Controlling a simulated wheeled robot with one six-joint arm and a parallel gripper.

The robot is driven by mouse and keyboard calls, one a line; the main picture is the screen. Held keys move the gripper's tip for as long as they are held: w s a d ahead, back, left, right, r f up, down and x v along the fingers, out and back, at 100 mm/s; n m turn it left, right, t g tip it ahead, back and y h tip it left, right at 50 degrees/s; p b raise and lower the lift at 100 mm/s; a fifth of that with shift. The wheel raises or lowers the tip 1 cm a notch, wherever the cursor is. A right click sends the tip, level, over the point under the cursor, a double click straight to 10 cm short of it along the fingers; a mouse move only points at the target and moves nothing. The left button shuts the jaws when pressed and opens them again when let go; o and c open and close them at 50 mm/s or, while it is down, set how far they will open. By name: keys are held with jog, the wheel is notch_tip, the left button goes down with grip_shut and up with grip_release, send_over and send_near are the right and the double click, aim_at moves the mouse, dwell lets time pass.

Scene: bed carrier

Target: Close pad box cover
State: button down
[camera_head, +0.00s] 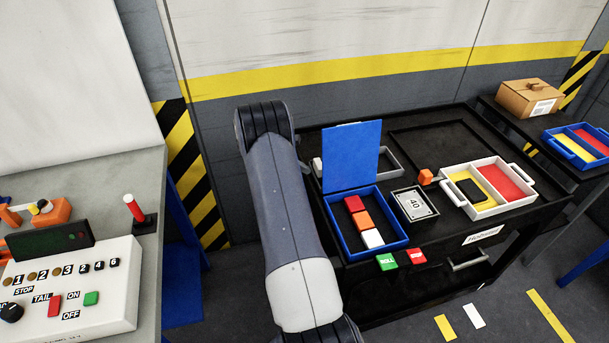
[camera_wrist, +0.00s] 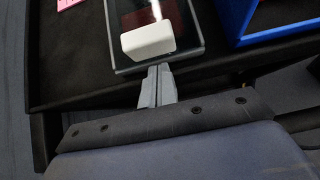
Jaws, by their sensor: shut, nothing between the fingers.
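The pad box is a blue open box (camera_head: 405,240) on the black cart, holding a red, an orange and a white pad in a row. Its blue cover (camera_head: 352,157) stands upright at the box's back edge, so the box is open. In the wrist view, part of a blue box (camera_wrist: 242,30) shows at the upper right. My gripper (camera_wrist: 158,72) has its grey fingers together with nothing between them. Its tips are close to a white block (camera_wrist: 147,40) on a clear-edged tray; I cannot tell whether they touch. My gripper is not visible in the head view.
A grey-rimmed tray (camera_head: 396,162) is partly behind the cover. A "40" plate (camera_head: 414,204), an orange block (camera_head: 425,176) and a white two-part tray (camera_head: 503,211) stand right of the box. Green and red buttons (camera_head: 387,262) sit at the cart's front edge.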

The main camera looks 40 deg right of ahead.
jog(key=shift+s+d+r, duration=0.1)
jog(key=shift+d, duration=0.55)
jog(key=shift+s, duration=0.1)
jog(key=shift+d, duration=0.15)
jog(key=s+d+b, duration=0.1)
jog(key=d, duration=0.2)
jog(key=s+d, duration=0.2)
jog(key=d, duration=0.1)
jog(key=s+d+b, duration=0.1)
jog(key=s+d, duration=0.1)
jog(key=d, duration=0.1)
jog(key=shift+s+d+b, duration=0.1)
jog(key=shift+d+b, duration=0.05)
jog(key=shift+b, duration=0.2)
jog(key=shift+a, duration=0.2)
jog(key=w+a, duration=0.2)
jog(key=a, duration=0.2)
jog(key=shift+w+r+b, duration=0.3)
jog(key=shift+w, duration=0.1)
jog(key=b+v, duration=0.1)
jog(key=v, duration=0.8)
jog(key=shift+s, duration=0.2)
